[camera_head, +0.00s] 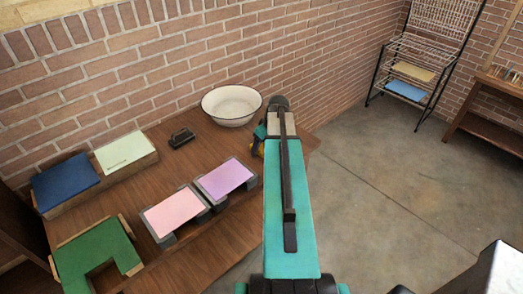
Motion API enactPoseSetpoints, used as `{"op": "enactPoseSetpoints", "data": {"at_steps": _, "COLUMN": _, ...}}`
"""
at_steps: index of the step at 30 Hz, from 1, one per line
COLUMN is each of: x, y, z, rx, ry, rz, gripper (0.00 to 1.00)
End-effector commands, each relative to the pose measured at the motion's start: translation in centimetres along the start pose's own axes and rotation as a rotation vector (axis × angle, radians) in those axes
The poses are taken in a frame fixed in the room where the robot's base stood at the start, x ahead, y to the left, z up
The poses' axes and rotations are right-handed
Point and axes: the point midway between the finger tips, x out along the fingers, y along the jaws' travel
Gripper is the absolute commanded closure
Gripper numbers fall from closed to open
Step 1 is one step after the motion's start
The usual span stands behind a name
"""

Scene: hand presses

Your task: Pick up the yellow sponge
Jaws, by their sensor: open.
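My teal arm reaches out over the right end of the wooden table (235,228). My gripper (259,140) shows only as a small dark and teal part at the left of the arm's far end. It is open, and its fingertips are mostly hidden behind the arm. I cannot tell whether this patch is the sponge or part of my gripper. No other yellow sponge stands out on the table, and the spot behind my arm is hidden.
A white enamel basin (231,120) stands at the table's back, with a dark block (181,137) to its left. Pink (172,212) and purple (224,178) plates, a green press (96,256) and blue (65,184) and pale green (124,151) panels fill the left. A brick wall closes the back.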

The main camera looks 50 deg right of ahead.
Motion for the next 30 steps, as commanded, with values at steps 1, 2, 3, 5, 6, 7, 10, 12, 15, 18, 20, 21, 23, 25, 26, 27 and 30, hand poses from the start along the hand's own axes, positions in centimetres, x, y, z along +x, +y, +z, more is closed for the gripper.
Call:
{"op": "enactPoseSetpoints", "data": {"at_steps": 1, "x": 0.06, "y": 0.01, "z": 0.02, "rx": 0.0, "ry": 0.0, "rz": 0.0, "gripper": 0.3}}
{"op": "enactPoseSetpoints", "data": {"at_steps": 2, "x": 0.06, "y": 0.01, "z": 0.02, "rx": 0.0, "ry": 0.0, "rz": 0.0, "gripper": 0.3}}
{"op": "enactPoseSetpoints", "data": {"at_steps": 3, "x": 0.06, "y": 0.01, "z": 0.02, "rx": 0.0, "ry": 0.0, "rz": 0.0, "gripper": 0.3}}
{"op": "enactPoseSetpoints", "data": {"at_steps": 5, "x": 0.06, "y": 0.01, "z": 0.02, "rx": 0.0, "ry": 0.0, "rz": 0.0, "gripper": 0.3}}
{"op": "enactPoseSetpoints", "data": {"at_steps": 6, "x": 0.05, "y": 0.01, "z": 0.02, "rx": 0.0, "ry": 0.0, "rz": 0.0, "gripper": 0.3}}
{"op": "enactPoseSetpoints", "data": {"at_steps": 7, "x": 0.05, "y": 0.01, "z": 0.02, "rx": 0.0, "ry": 0.0, "rz": 0.0, "gripper": 0.3}}
{"op": "enactPoseSetpoints", "data": {"at_steps": 10, "x": 0.05, "y": 0.01, "z": 0.02, "rx": 0.0, "ry": 0.0, "rz": 0.0, "gripper": 0.3}}
{"op": "enactPoseSetpoints", "data": {"at_steps": 12, "x": 0.05, "y": 0.01, "z": 0.02, "rx": 0.0, "ry": 0.0, "rz": 0.0, "gripper": 0.38}}
{"op": "enactPoseSetpoints", "data": {"at_steps": 15, "x": 0.05, "y": 0.01, "z": 0.03, "rx": 0.0, "ry": 0.0, "rz": 0.0, "gripper": 0.55}}
{"op": "enactPoseSetpoints", "data": {"at_steps": 18, "x": 0.05, "y": 0.01, "z": 0.03, "rx": 0.0, "ry": 0.0, "rz": 0.0, "gripper": 0.72}}
{"op": "enactPoseSetpoints", "data": {"at_steps": 20, "x": 0.05, "y": 0.01, "z": 0.02, "rx": 0.0, "ry": 0.0, "rz": 0.0, "gripper": 0.73}}
{"op": "enactPoseSetpoints", "data": {"at_steps": 21, "x": 0.05, "y": 0.01, "z": 0.03, "rx": 0.0, "ry": 0.0, "rz": 0.0, "gripper": 0.73}}
{"op": "enactPoseSetpoints", "data": {"at_steps": 23, "x": 0.05, "y": 0.01, "z": 0.03, "rx": 0.0, "ry": 0.0, "rz": 0.0, "gripper": 0.73}}
{"op": "enactPoseSetpoints", "data": {"at_steps": 25, "x": 0.05, "y": 0.01, "z": 0.02, "rx": 0.0, "ry": 0.0, "rz": 0.0, "gripper": 0.73}}
{"op": "enactPoseSetpoints", "data": {"at_steps": 26, "x": 0.04, "y": 0.01, "z": 0.02, "rx": 0.0, "ry": 0.0, "rz": 0.0, "gripper": 0.73}}
{"op": "enactPoseSetpoints", "data": {"at_steps": 27, "x": 0.0, "y": 0.01, "z": 0.01, "rx": 0.0, "ry": 0.0, "rz": 0.0, "gripper": 0.73}}
{"op": "enactPoseSetpoints", "data": {"at_steps": 30, "x": -0.16, "y": 0.01, "z": -0.04, "rx": 0.0, "ry": 0.0, "rz": 0.0, "gripper": 0.73}}
